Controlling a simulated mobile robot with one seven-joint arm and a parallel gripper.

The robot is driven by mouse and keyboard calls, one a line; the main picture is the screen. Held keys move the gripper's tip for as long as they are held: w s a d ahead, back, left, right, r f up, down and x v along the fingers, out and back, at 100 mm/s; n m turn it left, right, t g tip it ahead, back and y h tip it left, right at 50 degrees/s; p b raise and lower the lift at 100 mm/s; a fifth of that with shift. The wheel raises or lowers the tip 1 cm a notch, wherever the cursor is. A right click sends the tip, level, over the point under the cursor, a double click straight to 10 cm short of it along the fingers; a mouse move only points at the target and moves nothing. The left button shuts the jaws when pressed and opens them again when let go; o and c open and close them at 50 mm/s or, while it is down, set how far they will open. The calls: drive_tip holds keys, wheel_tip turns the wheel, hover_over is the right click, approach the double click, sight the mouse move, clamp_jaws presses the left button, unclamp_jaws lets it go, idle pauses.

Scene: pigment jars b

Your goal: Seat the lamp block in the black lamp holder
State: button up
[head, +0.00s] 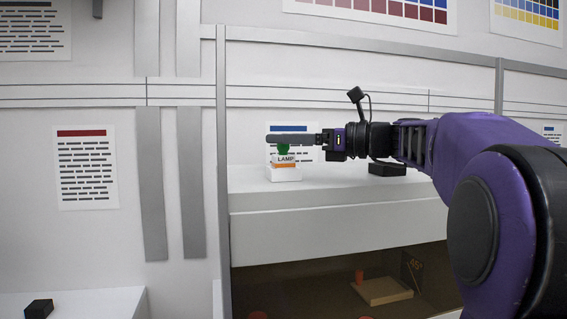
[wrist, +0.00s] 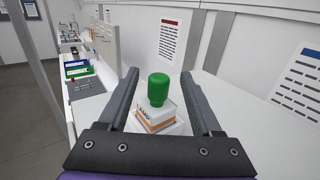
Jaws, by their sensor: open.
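The lamp block (head: 286,161) is white with an orange stripe, the word LAMP and a green knob on top. It stands upright on a white shelf, on what looks like a small white base. In the wrist view the lamp block (wrist: 156,117) sits between my fingers, with its green knob nearest the camera. My gripper (head: 288,139) is open at knob height, and in the wrist view its fingers (wrist: 160,76) stand apart on either side of the knob with gaps. A low black block (head: 387,169) lies on the shelf to the right; I cannot tell whether it is the lamp holder.
The shelf (head: 335,215) has clear room around the lamp block. Below it is an open brown compartment with a wooden block (head: 382,291). A black block (head: 38,309) sits on a lower white surface at left. A wall stands close behind the shelf.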

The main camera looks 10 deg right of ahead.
drive_tip(key=x, duration=0.4)
drive_tip(key=shift+f, duration=0.15)
drive_tip(key=shift+s, duration=0.1)
clamp_jaws()
